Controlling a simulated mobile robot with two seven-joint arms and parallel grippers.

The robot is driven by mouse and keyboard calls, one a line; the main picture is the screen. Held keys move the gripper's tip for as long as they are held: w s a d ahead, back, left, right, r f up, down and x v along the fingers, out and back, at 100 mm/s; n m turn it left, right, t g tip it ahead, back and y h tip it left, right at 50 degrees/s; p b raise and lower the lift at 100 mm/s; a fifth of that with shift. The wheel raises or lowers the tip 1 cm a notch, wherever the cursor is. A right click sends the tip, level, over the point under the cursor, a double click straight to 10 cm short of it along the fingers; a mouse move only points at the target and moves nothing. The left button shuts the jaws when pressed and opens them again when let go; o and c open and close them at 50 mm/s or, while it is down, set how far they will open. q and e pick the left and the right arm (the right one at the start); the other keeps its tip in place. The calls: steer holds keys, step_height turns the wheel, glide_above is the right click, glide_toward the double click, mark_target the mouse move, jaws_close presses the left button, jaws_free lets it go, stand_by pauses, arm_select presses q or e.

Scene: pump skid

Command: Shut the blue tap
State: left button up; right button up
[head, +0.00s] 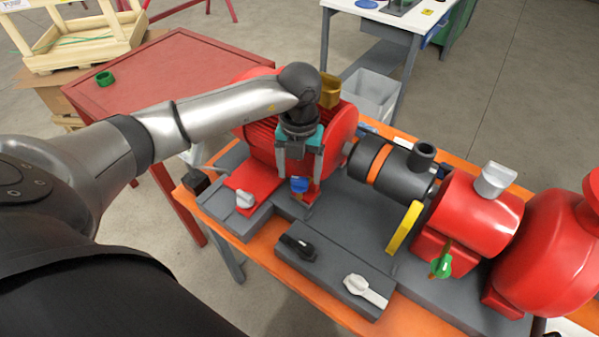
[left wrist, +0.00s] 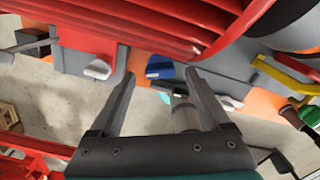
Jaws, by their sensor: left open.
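The blue tap (head: 299,185) is a small blue handle on the grey skid base, in front of the red finned motor (head: 262,135). My left gripper (head: 299,176) reaches down over it with its fingers apart, one on each side of the tap in the head view. In the left wrist view the blue handle (left wrist: 160,71) appears between the two open fingertips (left wrist: 157,60). I cannot tell whether the fingers touch it. My right gripper is not in view.
A white tap (head: 245,200) stands left of the blue one. A black tap (head: 298,247), another white tap (head: 365,290), a yellow lever (head: 404,227) and a green tap (head: 441,265) stand around the skid. A red table (head: 170,75) is behind.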

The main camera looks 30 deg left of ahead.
arm_select(q)
steer(key=shift+f, duration=0.85)
steer(key=shift+c, duration=0.2)
jaws_close()
steer(key=shift+m+b, duration=0.8)
steer(key=shift+m, duration=0.4)
steer(key=shift+m+b, duration=0.5)
steer(key=shift+m, duration=0.6)
steer(key=shift+r, duration=0.1)
steer(key=shift+o, duration=0.2)
jaws_free()
